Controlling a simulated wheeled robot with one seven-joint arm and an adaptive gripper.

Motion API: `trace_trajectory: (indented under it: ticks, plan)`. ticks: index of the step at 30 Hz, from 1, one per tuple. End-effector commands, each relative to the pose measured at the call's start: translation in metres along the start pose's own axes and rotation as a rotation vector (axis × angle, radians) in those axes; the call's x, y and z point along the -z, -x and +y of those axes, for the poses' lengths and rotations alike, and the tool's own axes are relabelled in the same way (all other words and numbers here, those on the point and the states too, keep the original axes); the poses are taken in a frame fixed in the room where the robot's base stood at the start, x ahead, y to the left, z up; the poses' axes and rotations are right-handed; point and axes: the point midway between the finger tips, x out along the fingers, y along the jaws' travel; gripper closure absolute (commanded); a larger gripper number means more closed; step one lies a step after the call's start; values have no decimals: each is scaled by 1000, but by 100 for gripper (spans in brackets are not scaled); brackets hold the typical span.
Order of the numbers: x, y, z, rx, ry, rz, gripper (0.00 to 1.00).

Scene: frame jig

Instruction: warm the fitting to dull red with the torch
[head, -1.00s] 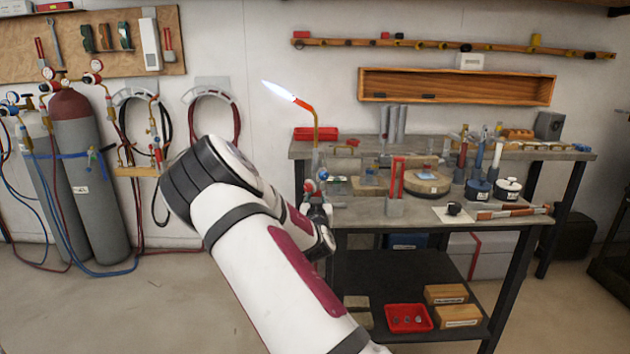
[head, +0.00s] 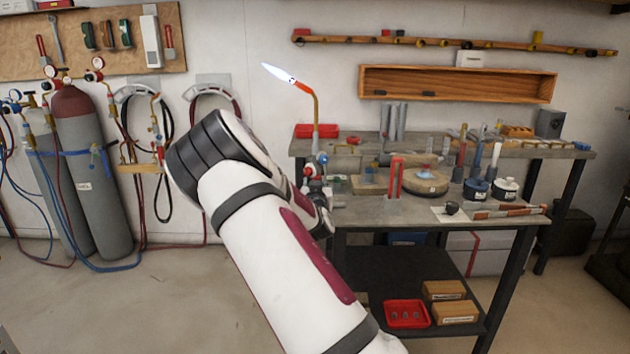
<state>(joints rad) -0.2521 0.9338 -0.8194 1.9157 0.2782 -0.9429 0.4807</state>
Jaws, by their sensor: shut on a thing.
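The lit torch has a brass neck (head: 316,112) that rises and bends left to a red tip. A pale blue-white flame (head: 280,73) points up and left from it, in front of the bare wall and well clear of the bench. My gripper (head: 317,182) is shut on the torch's lower part, beside its red and blue knobs; my arm hides much of the gripper. A round tan block (head: 424,182) on the bench carries a small bluish thing (head: 422,171). I cannot tell whether this is the fitting, and nothing there shows a dull red glow.
A red upright (head: 397,178) stands on the bench (head: 385,212) left of the round block. Dark blue and white tubs (head: 505,189) are to its right. Gas cylinders (head: 88,185) and hoses stand at the left wall.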

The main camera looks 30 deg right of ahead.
Motion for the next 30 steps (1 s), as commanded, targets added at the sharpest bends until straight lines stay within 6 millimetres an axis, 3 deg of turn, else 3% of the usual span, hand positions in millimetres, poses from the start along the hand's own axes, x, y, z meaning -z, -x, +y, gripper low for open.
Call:
trace_trajectory:
  ticks: [6,14,30]
  plan:
    - [14,0,0,0,-1,4,100]
    - [17,1,0,0,0,4,100]
    - [18,45,0,0,-1,3,100]
